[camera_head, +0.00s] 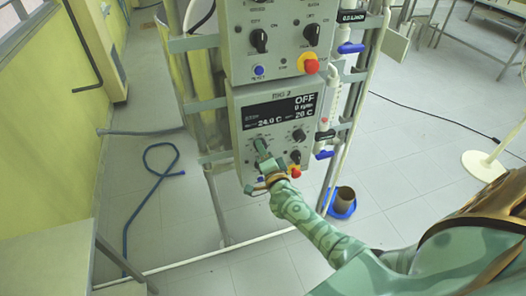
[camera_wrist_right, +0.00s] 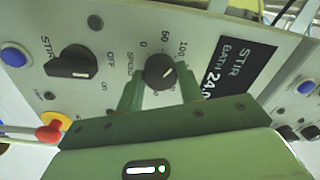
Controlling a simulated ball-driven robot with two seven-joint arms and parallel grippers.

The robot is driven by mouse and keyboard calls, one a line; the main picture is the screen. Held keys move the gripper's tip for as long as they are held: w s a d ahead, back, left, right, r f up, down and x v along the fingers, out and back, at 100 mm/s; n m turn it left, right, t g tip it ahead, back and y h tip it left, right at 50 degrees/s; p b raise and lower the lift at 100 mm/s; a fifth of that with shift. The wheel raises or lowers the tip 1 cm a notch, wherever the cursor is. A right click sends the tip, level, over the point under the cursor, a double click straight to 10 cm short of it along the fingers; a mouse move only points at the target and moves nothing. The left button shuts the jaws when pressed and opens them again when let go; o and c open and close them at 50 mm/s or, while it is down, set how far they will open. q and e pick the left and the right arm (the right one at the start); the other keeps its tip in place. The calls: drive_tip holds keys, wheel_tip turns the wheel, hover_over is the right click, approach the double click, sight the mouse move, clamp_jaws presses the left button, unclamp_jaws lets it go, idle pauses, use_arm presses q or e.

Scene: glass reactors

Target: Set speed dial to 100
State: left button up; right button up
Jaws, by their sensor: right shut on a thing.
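The speed dial (camera_wrist_right: 160,72) is a round black knob on the grey control box (camera_head: 237,110), marked SPEED with 0, 50 and 100 around it. A small pale mark on the knob points to the right in the right wrist view, roughly towards the 100 side; its exact setting is hard to read. My right gripper (camera_wrist_right: 160,92) is shut on the speed dial, one green finger on each side. In the head view my right gripper (camera_head: 262,149) hides the dial. The display (camera_head: 279,110) shows OFF and 0 rpm. My left gripper is not in view.
A black stir switch (camera_wrist_right: 72,66) and a red button (camera_wrist_right: 48,133) sit beside the dial. Another black knob (camera_head: 299,136) is to its right in the head view. A second control box (camera_head: 275,40) is above. A blue hose (camera_head: 150,190) lies on the floor at left.

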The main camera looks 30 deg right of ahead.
drive_tip(key=shift+m, duration=0.8)
drive_tip(key=shift+f, duration=0.1)
drive_tip(key=o, duration=1)
drive_tip(key=p+v, duration=0.1)
drive_tip(key=v, duration=1.5)
drive_tip(key=shift+s+a, duration=0.15)
